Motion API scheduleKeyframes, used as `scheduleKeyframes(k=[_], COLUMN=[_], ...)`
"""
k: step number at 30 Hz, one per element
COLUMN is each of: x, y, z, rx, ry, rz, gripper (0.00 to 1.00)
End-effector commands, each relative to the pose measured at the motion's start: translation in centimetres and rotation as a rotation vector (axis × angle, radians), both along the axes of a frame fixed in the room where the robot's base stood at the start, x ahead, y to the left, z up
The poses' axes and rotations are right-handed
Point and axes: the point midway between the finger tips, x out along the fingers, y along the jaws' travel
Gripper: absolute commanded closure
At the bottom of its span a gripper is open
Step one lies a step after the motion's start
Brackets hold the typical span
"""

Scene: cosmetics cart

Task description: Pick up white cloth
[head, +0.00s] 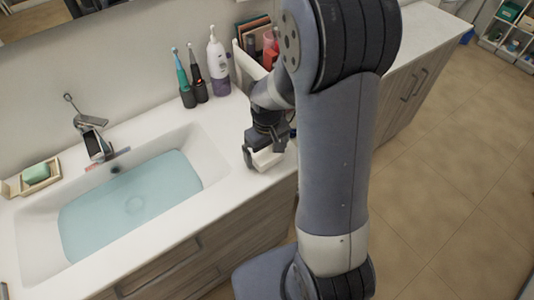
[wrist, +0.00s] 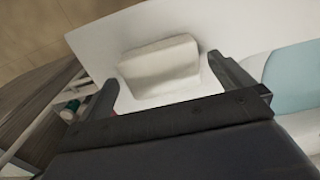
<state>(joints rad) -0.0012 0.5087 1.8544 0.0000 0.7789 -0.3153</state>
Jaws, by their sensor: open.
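The white cloth (wrist: 158,62) is a folded, block-like bundle lying on the white counter in the wrist view. In the head view the white cloth (head: 266,159) shows only partly, under my gripper and at the right of the sink. My gripper (head: 264,150) is over the counter, pointing down at the cloth. In the wrist view my gripper (wrist: 160,73) is open, with one finger towards each end of the cloth. Whether the fingers touch it cannot be told. Nothing is held.
The sink (head: 205,150) with blue water (head: 130,205) lies left of my gripper. Two electric toothbrushes (head: 190,80) and a white pump bottle (head: 217,65) stand behind. A white organizer (head: 245,70) is close behind my arm. A soap dish (head: 35,176) sits far left.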

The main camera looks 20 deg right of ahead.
Motion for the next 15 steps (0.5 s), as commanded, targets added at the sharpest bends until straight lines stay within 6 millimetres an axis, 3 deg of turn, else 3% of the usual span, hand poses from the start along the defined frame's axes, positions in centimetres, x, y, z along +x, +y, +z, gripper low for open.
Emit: scheduleKeyframes(k=[4,11,15], x=[-0.04,-0.01,-0.01], y=[-0.02,-0.03,-0.03], z=[-1.10,-1.23,-1.22], rx=[0.000,0.000,0.000], ry=[0.001,0.000,0.000], rz=[0.000,0.000,0.000], gripper=[0.00,0.00,0.10])
